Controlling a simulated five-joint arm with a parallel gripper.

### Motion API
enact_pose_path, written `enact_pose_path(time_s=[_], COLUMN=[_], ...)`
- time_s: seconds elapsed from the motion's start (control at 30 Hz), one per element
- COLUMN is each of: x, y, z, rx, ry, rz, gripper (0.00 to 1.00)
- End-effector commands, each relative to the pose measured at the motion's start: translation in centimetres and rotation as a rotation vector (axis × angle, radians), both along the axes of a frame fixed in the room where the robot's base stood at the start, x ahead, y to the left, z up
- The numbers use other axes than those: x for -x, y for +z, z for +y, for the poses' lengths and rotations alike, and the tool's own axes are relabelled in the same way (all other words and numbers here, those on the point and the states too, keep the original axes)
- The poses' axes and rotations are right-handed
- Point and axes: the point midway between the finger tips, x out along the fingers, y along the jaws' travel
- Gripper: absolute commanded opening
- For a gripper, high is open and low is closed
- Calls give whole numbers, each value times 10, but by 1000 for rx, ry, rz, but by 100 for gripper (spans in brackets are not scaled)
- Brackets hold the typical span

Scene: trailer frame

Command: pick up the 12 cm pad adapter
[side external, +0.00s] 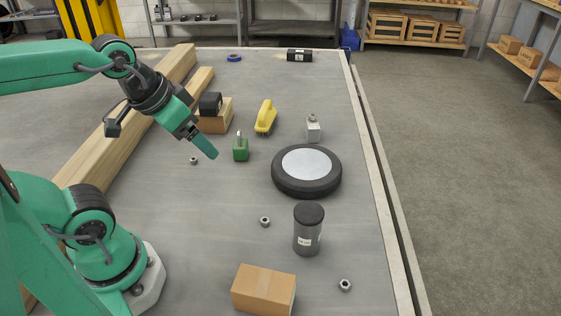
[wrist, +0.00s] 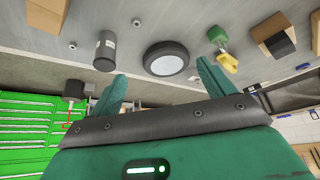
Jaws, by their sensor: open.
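An upright dark grey cylinder with a black cap (side external: 308,229) and a small white label stands at the table's front right; it also shows in the wrist view (wrist: 104,52). A shorter black piece with a white label (side external: 299,56) lies at the far right edge. The labels are too small to read, so I cannot tell which is the 12 cm pad adapter. My gripper (side external: 207,147) is raised left of the cylinder, beside the green block, apart from both. In the wrist view, its two fingers (wrist: 160,85) are spread with nothing between them.
A black disc with a pale top (side external: 306,163) lies behind the cylinder. A cardboard box (side external: 264,290) stands in front. A green block (side external: 241,150), yellow tool (side external: 266,117) and grey-white block (side external: 313,129) stand mid-table. Loose nuts (side external: 265,221) lie about. Long timbers (side external: 130,135) line the left.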

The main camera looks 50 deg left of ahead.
Motion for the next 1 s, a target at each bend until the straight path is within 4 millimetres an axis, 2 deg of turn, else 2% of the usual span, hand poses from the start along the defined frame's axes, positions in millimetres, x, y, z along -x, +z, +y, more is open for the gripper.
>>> enact_pose_path(time_s=[0.27,0.47,0.77,1.0], x=[-6,-23,-61,-90], y=[0,-3,-17,-37], z=[-4,-15,-48,-80], rx=[8,28,59,67], ry=[-1,0,8,22], rz=[17,68,181,272], gripper=[82,82,82,82])
